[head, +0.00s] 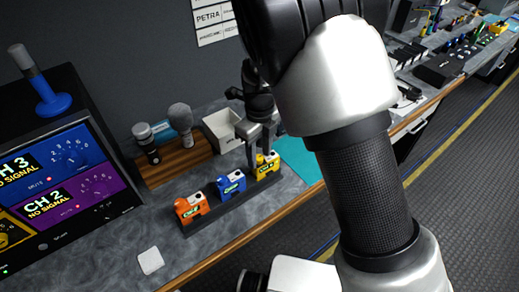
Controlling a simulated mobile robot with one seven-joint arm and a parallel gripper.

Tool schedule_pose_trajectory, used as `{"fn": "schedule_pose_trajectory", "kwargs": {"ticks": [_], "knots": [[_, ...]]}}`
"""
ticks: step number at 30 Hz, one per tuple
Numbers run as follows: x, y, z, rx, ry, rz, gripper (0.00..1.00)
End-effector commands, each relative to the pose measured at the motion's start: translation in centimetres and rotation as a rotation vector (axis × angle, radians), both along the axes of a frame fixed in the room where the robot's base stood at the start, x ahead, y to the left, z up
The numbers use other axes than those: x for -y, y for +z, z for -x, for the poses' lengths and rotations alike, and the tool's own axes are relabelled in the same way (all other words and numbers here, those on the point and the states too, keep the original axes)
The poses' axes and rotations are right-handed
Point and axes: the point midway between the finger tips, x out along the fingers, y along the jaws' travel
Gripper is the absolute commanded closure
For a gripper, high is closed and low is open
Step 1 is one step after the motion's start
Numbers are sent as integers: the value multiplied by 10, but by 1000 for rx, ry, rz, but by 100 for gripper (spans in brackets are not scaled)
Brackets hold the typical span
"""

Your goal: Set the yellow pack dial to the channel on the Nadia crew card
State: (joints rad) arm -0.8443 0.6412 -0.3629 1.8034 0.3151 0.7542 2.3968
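The yellow pack (267,165) stands at the right end of a dark rack (232,206) on the grey counter. Its dial is too small to read. My gripper (260,152) points down at the yellow pack, with its fingers at or just above the pack's top; I cannot tell whether they touch it or how far apart they are. White cards (214,20) hang on the wall at the top. One reads PETRA; the others are cut off or too small to read, and I see no Nadia name.
Blue (231,185) and orange (191,208) packs share the rack. Microphones in a wooden stand (180,166) and a white box (222,130) sit behind. A monitor (65,185) at left shows CH 3 and CH 2, NO SIGNAL. My arm hides the middle right.

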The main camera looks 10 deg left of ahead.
Motion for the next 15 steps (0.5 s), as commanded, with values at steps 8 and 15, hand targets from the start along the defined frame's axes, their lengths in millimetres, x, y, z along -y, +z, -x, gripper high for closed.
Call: {"fn": "schedule_pose_trajectory", "kwargs": {"ticks": [8, 15], "knots": [[-2, 33, -1, 4, 2, -3, 61], [-1, 92, -1, 6, 2, -4, 61]]}}
